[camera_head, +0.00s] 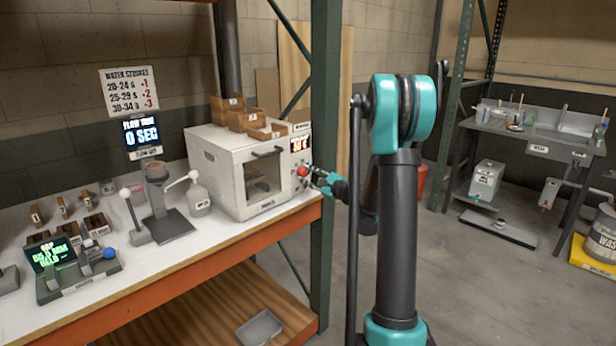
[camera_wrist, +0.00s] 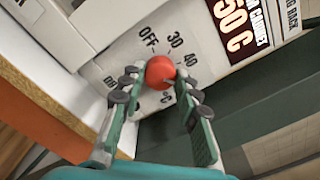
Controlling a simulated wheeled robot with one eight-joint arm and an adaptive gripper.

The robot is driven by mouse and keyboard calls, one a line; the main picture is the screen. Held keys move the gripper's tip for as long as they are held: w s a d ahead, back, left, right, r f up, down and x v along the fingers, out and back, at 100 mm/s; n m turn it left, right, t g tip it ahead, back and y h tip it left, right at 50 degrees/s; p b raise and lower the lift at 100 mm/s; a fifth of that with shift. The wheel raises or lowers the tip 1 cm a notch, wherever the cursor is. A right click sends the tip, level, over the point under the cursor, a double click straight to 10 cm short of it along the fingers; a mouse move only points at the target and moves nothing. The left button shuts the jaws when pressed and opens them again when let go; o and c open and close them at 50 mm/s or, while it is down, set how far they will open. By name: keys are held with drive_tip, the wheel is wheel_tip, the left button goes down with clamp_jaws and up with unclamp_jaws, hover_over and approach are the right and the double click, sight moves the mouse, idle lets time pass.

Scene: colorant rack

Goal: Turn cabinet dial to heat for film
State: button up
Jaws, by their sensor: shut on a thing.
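The white cabinet (camera_head: 243,168) stands on the bench, with a dark window in its front. In the wrist view the red dial (camera_wrist: 160,71) sits between my gripper's fingertips (camera_wrist: 158,80). My gripper (camera_head: 322,180) is shut on it from the front. Dial marks OFF, 30 and 40 show around it, others are partly hidden by the fingers. The dial's pointer direction is unclear.
Wooden boxes (camera_head: 246,116) sit on top of the cabinet. A green rack post (camera_head: 322,150) rises just behind my gripper.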

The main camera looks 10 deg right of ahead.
drive_tip(key=shift+m, duration=0.7)
drive_tip(key=o, duration=1.2)
drive_tip(key=shift+c, duration=0.2)
drive_tip(key=v, duration=1.2)
